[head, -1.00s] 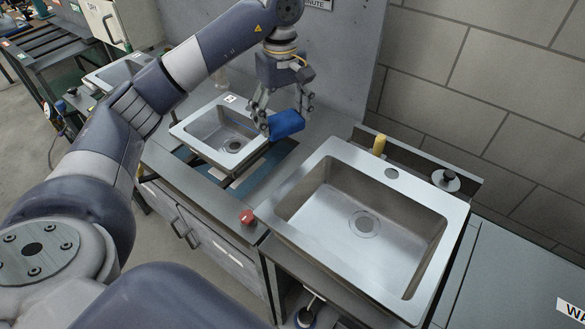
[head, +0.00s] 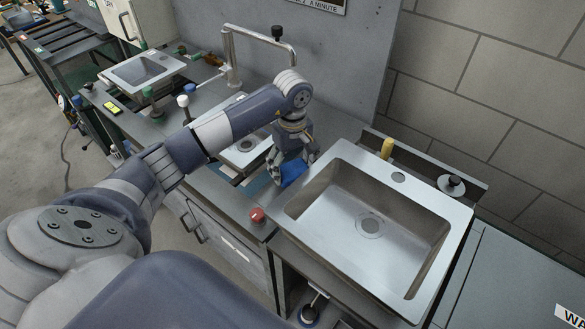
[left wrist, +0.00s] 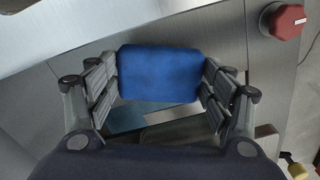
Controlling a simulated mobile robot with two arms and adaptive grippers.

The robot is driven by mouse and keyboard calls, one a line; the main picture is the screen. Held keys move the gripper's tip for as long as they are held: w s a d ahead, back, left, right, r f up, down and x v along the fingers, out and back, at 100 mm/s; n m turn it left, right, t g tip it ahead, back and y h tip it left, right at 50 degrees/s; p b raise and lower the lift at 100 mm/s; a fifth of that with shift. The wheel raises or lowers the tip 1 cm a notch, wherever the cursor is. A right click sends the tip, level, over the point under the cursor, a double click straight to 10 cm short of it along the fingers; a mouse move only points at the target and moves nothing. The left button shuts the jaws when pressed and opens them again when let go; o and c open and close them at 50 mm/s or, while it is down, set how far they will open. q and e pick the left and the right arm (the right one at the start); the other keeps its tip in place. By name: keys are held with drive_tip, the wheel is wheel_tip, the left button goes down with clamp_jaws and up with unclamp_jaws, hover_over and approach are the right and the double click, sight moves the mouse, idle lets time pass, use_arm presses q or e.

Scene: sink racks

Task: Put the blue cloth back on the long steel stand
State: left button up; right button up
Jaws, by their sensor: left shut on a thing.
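The blue cloth (head: 293,174) is a small folded block held by my left gripper (head: 291,163). In the left wrist view the blue cloth (left wrist: 160,74) sits squarely between the two finger pads of the left gripper (left wrist: 160,85), pressed from both sides. In the head view it is over the long grey steel bench (head: 222,198), between the middle sink and the large near sink. Whether it touches the steel below I cannot tell. I cannot tell for certain which bench is the stand meant. My right gripper is not in view.
The large steel sink (head: 300,206) is just right of the cloth. A red knob (head: 257,216) is on the bench front. The middle sink (head: 244,152) is partly behind my arm. A curved tap (head: 230,55) and a far sink (head: 145,70) stand farther left.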

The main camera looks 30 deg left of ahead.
sight(292, 169)
use_arm(q)
drive_tip(key=shift+f, duration=1.2)
drive_tip(key=o, duration=1)
drive_tip(key=shift+r, duration=0.1)
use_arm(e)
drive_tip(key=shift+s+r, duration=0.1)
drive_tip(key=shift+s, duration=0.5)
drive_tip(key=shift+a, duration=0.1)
use_arm(q)
drive_tip(key=shift+r, duration=0.15)
drive_tip(key=shift+w+r, duration=0.1)
drive_tip(key=shift+r, duration=0.15)
wheel_tip(292, 169, up, 12)
drive_tip(key=b, duration=0.3)
drive_tip(key=shift+f, duration=0.25)
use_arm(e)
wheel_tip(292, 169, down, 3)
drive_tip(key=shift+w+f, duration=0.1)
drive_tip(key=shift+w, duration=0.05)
